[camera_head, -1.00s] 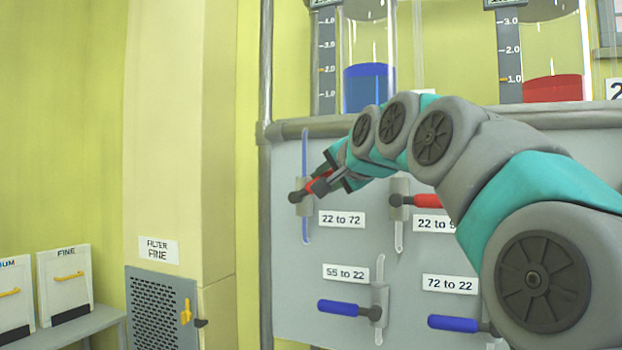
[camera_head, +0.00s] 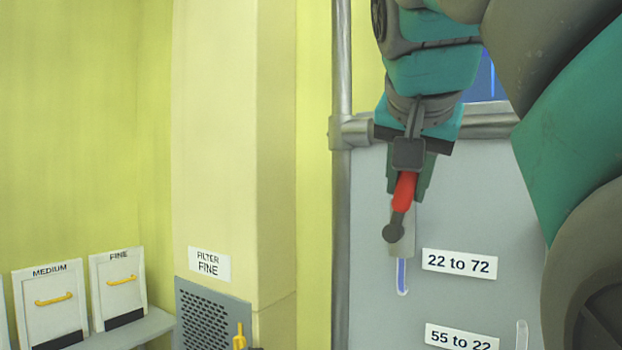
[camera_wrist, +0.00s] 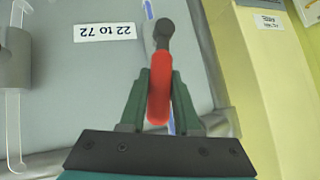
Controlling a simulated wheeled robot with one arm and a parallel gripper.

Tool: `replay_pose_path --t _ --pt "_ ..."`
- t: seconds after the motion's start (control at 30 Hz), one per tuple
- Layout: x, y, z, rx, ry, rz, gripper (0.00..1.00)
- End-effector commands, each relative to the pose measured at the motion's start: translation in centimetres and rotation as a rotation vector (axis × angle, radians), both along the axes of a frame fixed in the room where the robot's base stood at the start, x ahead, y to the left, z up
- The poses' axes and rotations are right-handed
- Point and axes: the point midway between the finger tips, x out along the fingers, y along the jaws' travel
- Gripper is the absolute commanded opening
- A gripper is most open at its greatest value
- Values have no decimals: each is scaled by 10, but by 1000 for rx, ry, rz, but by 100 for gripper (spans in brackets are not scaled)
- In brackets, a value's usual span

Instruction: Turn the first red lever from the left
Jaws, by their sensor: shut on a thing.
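The first red lever from the left (camera_head: 404,192) is beside the "22 to 72" label (camera_head: 459,264) on the grey panel. Its dark pivot is at the lower end, and the red handle points up into my gripper (camera_head: 408,180). My gripper is shut on the red handle. In the wrist view the red handle (camera_wrist: 159,92) lies between the two green fingers of my gripper (camera_wrist: 160,95), with the dark pivot beyond them. Below the lever a short blue tube (camera_head: 402,276) shows. The upper part of the handle is partly hidden by the gripper in the head view.
A "55 to 22" label (camera_head: 461,338) is lower on the panel. A grey vertical pipe (camera_head: 341,220) runs along the panel's left edge. To the left are a beige column (camera_head: 215,150) with a filter grille (camera_head: 204,318) and white filter boxes (camera_head: 118,285) on a shelf.

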Motion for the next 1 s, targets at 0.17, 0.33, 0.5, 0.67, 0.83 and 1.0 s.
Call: replay_pose_path --t 0.17,0.33,0.5,0.67,0.83,1.0 --pt "0 2 0 -37 30 -1 0" --pt "0 3 0 -53 38 0 0" --pt "0 4 0 -55 40 -1 0" --pt "0 4 0 -54 41 0 0" --pt "0 4 0 -54 41 0 45" --pt "0 4 0 -54 40 -1 61"
